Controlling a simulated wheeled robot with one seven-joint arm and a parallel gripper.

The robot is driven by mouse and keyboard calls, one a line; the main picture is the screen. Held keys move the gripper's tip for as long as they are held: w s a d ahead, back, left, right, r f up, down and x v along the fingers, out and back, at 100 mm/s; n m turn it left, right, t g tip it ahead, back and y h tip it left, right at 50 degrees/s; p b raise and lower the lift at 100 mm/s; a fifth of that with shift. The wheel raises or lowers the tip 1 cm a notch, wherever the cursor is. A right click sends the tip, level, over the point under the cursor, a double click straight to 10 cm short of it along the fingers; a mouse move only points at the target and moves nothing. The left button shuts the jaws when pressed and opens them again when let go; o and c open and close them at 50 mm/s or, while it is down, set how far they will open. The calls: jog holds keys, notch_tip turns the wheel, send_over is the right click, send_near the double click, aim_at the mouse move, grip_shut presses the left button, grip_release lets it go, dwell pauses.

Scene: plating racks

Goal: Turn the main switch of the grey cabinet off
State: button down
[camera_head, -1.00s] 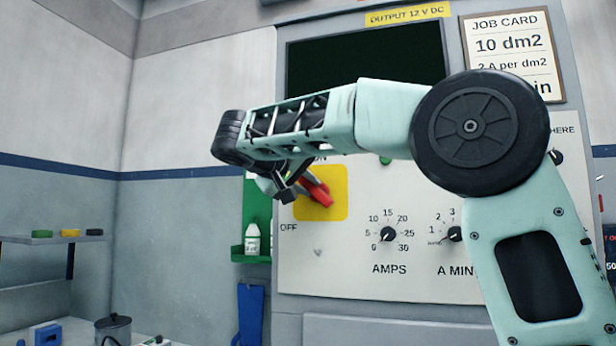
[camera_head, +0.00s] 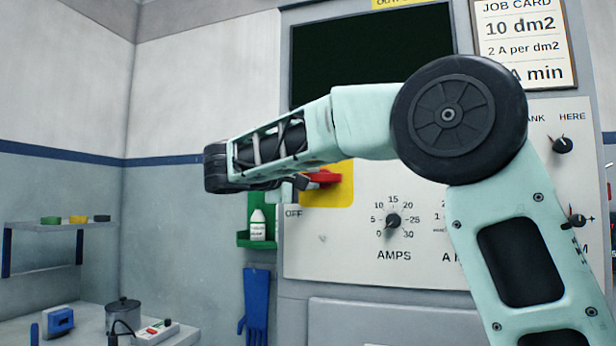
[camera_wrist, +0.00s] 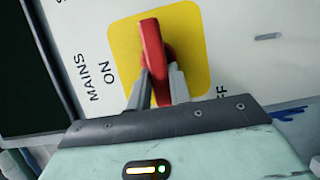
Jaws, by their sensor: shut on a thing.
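The main switch is a red lever (camera_head: 322,179) on a yellow plate (camera_head: 341,190) on the grey cabinet's white panel. The lever also shows in the wrist view (camera_wrist: 152,45), where it lies across the line between the ON mark (camera_wrist: 106,73) and the OFF mark (camera_wrist: 221,97). In the head view it lies nearly level. My gripper (camera_wrist: 160,76) is shut on the lever, a grey finger on each side. In the head view my gripper (camera_head: 301,182) is partly hidden by my arm, which also covers the ON mark.
An AMPS dial (camera_head: 392,221) and more knobs sit to the right on the panel. A green holder with a white bottle (camera_head: 257,224) and a blue glove (camera_head: 255,305) hang left of the cabinet. A bench with a pot (camera_head: 122,314) stands at the lower left.

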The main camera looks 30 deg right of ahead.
jog(key=shift+d+f, duration=0.1)
jog(key=shift+d, duration=0.25)
jog(key=c, duration=1.3)
grip_release()
jog(key=shift+s, duration=0.1)
jog(key=shift+c, duration=0.2)
jog(key=shift+o, duration=0.3)
jog(key=shift+d, duration=0.15)
jog(key=b+v, duration=0.1)
jog(key=v, duration=1.6)
jog(key=shift+a, duration=0.35)
